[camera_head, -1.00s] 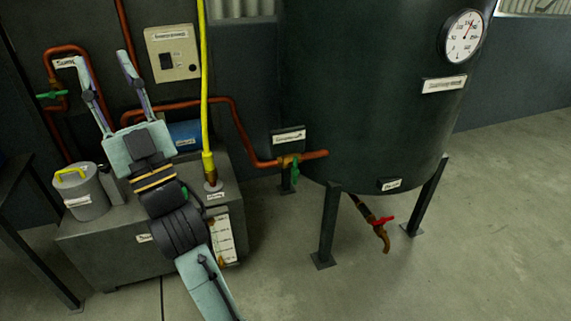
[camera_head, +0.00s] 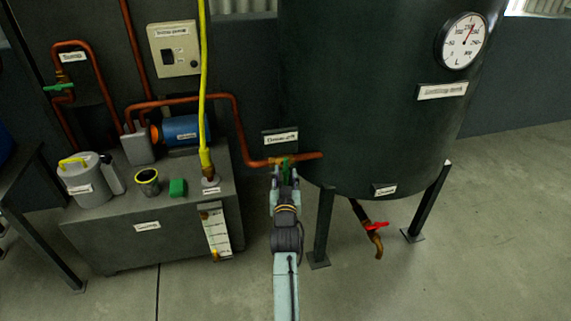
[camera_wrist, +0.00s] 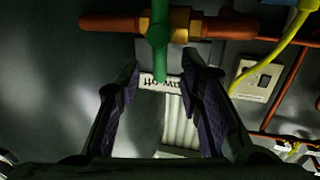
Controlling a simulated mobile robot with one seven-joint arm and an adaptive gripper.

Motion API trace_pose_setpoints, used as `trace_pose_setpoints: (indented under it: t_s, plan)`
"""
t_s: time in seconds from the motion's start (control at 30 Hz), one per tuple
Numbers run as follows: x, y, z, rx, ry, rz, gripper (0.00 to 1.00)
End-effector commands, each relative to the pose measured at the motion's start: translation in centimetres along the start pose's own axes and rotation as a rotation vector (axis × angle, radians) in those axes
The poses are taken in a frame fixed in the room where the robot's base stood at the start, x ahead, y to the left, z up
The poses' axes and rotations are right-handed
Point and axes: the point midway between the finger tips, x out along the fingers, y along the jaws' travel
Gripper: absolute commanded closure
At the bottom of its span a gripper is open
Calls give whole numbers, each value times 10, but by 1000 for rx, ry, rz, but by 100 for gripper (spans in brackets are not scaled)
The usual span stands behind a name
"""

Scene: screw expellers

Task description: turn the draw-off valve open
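The draw-off valve has a green lever handle (camera_head: 286,167) on the copper pipe running into the dark tank, below a small label plate. In the wrist view the green handle (camera_wrist: 160,45) lies crosswise to the pipe. My gripper (camera_head: 285,178) is at the valve, pointing up at it from below. In the wrist view my gripper (camera_wrist: 163,72) is open, its two dark fingers on either side of the handle's end with visible gaps. No contact with the handle is seen. In the head view my gripper partly hides the handle.
A red-handled drain tap (camera_head: 375,226) hangs under the tank (camera_head: 375,100), between its legs. A grey bench-like box (camera_head: 145,245) at left carries a can (camera_head: 85,182), a blue motor (camera_head: 181,131) and a yellow hose (camera_head: 204,100). Another green valve (camera_head: 58,87) is at far left.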

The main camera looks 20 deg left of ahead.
Motion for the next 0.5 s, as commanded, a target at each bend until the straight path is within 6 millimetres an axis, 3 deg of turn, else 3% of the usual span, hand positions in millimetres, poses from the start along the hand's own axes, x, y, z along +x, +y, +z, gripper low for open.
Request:
trace_pose_setpoints:
  t_s: [0.2, 0.5]
  plan:
    - [38, 0, -2, 2, 0, 0, 66]
    - [54, 0, -1, 1, 2, -1, 66]
